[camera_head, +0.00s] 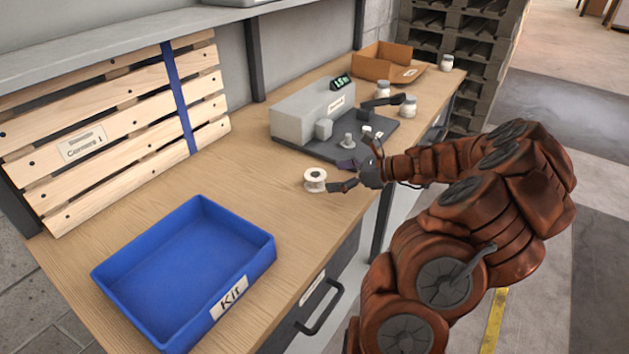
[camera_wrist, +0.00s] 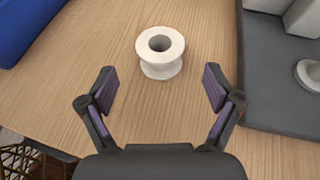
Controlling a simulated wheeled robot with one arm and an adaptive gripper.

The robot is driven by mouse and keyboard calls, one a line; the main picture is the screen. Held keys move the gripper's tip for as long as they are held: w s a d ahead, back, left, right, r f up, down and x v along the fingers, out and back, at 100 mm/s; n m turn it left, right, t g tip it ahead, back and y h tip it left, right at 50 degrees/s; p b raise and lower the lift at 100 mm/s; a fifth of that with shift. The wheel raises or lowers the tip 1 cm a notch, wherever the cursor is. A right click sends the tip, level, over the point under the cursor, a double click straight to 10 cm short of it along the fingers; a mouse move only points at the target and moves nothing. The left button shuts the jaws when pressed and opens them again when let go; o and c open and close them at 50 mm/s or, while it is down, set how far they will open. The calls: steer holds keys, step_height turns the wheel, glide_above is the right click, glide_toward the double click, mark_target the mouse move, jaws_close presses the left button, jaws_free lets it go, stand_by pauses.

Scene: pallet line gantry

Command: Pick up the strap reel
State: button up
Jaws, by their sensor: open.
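The strap reel (camera_head: 315,180) is a small white spool with a round hole in its top. It stands upright on the wooden bench, in front of the grey machine. In the wrist view the reel (camera_wrist: 160,52) is at the top middle, ahead of the gap between the fingers. My gripper (camera_head: 340,176) is just to the right of the reel in the head view. In the wrist view my gripper (camera_wrist: 160,88) is open and empty, with its dark fingers spread on either side. The reel is apart from both fingertips.
A blue tray (camera_head: 257,262) labelled "Kit" stands at the front left of the bench. A grey machine (camera_head: 300,112) on a dark base is behind the reel. White jars (camera_head: 408,107) and a cardboard box (camera_head: 379,66) are farther back. A slatted wooden pallet (camera_head: 115,140) leans at left.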

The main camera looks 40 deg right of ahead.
mark_target(314, 169)
steer(key=shift+x, duration=3.45)
steer(key=shift+d, duration=0.1)
steer(key=c, duration=1.3)
steer(key=shift+r, duration=1.55)
steer(key=shift+s+r, duration=0.2)
steer(key=shift+r, duration=0.05)
steer(key=s+a, duration=0.3)
steer(key=s, duration=0.1)
steer(key=s+a+r, duration=0.1)
steer(key=s+a, duration=0.3)
steer(key=s+a+b, duration=0.1)
steer(key=s+a, duration=0.2)
steer(key=s, duration=0.1)
steer(key=shift+a+r, duration=0.2)
steer(key=shift+a, duration=0.05)
